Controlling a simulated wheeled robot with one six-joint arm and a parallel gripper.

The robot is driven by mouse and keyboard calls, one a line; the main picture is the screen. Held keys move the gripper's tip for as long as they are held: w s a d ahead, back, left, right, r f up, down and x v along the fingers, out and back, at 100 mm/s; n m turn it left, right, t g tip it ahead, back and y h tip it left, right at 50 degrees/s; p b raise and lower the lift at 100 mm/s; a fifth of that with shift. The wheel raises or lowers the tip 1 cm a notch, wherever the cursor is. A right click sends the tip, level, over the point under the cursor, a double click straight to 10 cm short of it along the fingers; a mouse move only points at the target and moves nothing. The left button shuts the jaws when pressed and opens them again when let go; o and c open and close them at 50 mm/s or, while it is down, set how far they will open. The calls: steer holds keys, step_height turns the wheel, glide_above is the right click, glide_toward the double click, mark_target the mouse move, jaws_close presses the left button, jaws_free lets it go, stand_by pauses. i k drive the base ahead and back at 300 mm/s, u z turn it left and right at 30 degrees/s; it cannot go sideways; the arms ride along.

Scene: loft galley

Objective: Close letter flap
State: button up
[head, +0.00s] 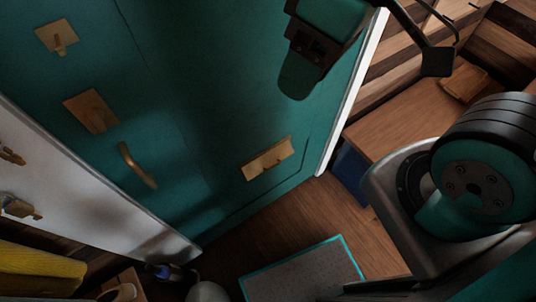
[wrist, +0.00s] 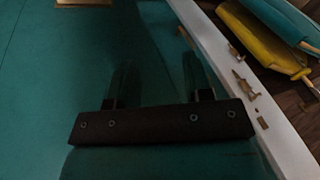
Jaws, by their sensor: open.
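A teal door (head: 205,110) fills the left and middle of the head view. A wide brass letter plate with its flap (head: 266,158) sits low on it; a small part stands out at its middle, and I cannot tell how far the flap is open. A brass edge (wrist: 84,3), perhaps the same plate, shows at the top of the wrist view. In the wrist view my gripper (wrist: 157,78) is open, its two dark fingers apart with nothing between them, over the teal surface. In the head view my gripper (head: 312,48) is at the top, above the letter plate; its fingertips are unclear.
The door also carries a curved brass handle (head: 137,166) and a brass plate (head: 91,111). A white frame (head: 353,90) edges the doorway. A grey mat with teal border (head: 303,273) lies on the wood floor. A yellow cloth (head: 40,268) is at lower left, a wooden bench (head: 405,118) at right.

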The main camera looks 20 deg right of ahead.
mark_target(274, 157)
steer(key=u, duration=0.55)
steer(key=k, duration=1.3)
steer(key=u, duration=0.6)
steer(key=i, duration=1)
steer(key=z, duration=0.3)
